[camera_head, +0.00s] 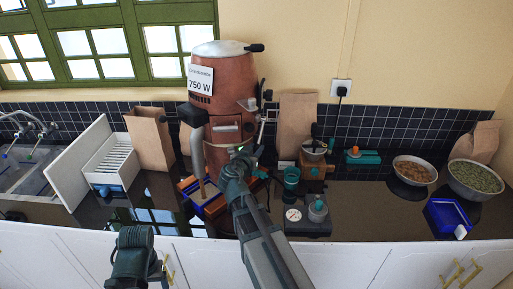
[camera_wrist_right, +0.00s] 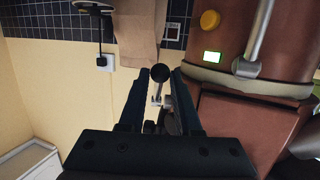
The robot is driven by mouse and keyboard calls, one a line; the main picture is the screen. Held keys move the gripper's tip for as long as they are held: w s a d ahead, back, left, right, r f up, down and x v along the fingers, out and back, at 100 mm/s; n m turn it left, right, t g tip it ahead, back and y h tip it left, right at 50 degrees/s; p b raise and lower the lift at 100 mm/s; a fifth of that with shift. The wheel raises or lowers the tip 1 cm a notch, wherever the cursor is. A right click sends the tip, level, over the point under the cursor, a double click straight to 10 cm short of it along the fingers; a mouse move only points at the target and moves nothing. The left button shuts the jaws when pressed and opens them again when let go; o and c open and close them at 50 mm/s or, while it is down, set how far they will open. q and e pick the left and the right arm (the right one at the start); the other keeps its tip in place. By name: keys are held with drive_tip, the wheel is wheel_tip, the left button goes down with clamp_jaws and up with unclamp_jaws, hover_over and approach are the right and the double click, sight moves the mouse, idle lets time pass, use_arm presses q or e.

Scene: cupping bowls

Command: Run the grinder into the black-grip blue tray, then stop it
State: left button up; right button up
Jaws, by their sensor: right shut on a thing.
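The grinder (camera_head: 222,125) is a large copper-brown machine with a "750 W" label, standing on the counter. A blue tray (camera_head: 213,207) sits at its foot below the grey spout (camera_head: 197,150). A thin brown strip shows between spout and tray; I cannot tell if it is falling grounds. The tray's grip is not clear. My right gripper (camera_head: 240,154) is at the grinder's front right. In the right wrist view its jaws (camera_wrist_right: 160,92) are shut on a lever with a black ball knob (camera_wrist_right: 160,71). A small green display is lit on the grinder. Only my left arm's links show.
A second blue tray (camera_head: 441,217) with a pale grip lies at the right, near two bowls (camera_head: 415,181) (camera_head: 462,193). A white rack (camera_head: 112,160) and paper bag (camera_head: 148,142) stand left.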

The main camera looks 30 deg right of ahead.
drive_tip(key=shift+s+a+r, duration=0.15)
drive_tip(key=shift+a+r, duration=0.05)
drive_tip(key=shift+r, duration=0.1)
drive_tip(key=shift+s+a+r+p, duration=0.3)
drive_tip(key=shift+r+p, duration=0.2)
drive_tip(key=shift+p, duration=0.1)
drive_tip(key=o, duration=1.1)
drive_tip(key=shift+c, duration=0.2)
drive_tip(key=shift+s, duration=0.1)
